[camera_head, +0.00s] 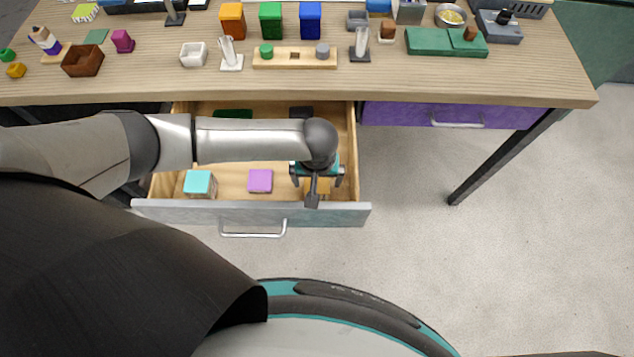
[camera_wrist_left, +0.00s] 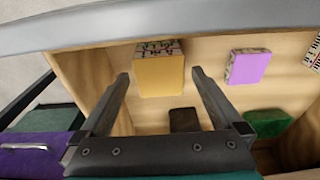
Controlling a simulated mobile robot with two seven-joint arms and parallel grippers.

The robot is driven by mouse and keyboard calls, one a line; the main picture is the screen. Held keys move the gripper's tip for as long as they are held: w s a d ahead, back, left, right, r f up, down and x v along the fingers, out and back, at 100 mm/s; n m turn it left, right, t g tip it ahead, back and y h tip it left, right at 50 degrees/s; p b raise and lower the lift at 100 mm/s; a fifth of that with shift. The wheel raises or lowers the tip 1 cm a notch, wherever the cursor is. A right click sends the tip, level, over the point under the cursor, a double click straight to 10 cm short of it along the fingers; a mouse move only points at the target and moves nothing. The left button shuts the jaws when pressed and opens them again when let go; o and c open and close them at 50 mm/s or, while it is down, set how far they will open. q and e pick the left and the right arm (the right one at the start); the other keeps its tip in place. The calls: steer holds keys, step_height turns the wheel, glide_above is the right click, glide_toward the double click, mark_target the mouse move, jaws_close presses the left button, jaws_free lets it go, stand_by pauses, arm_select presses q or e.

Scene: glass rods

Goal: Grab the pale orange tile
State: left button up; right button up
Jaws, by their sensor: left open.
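The pale orange tile (camera_wrist_left: 160,75) lies in the open drawer near its front wall. In the left wrist view it shows a plain orange top and a patterned side, between and beyond the two fingertips. My left gripper (camera_wrist_left: 160,78) is open above the drawer, with no visible contact with the tile. In the head view the left gripper (camera_head: 316,188) covers most of the tile (camera_head: 324,186), and only a little orange shows beside the fingers. My right gripper is not in view.
The drawer (camera_head: 345,212) also holds a purple tile (camera_head: 260,181), a turquoise tile (camera_head: 200,183), a green tile (camera_head: 233,114) and a dark tile (camera_head: 301,113). The tabletop (camera_head: 180,91) overhangs behind. A purple drawer (camera_head: 455,115) is closed at right.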

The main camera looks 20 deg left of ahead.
arm_select(q)
steer(key=c, duration=1.5)
steer(key=shift+r, duration=0.1)
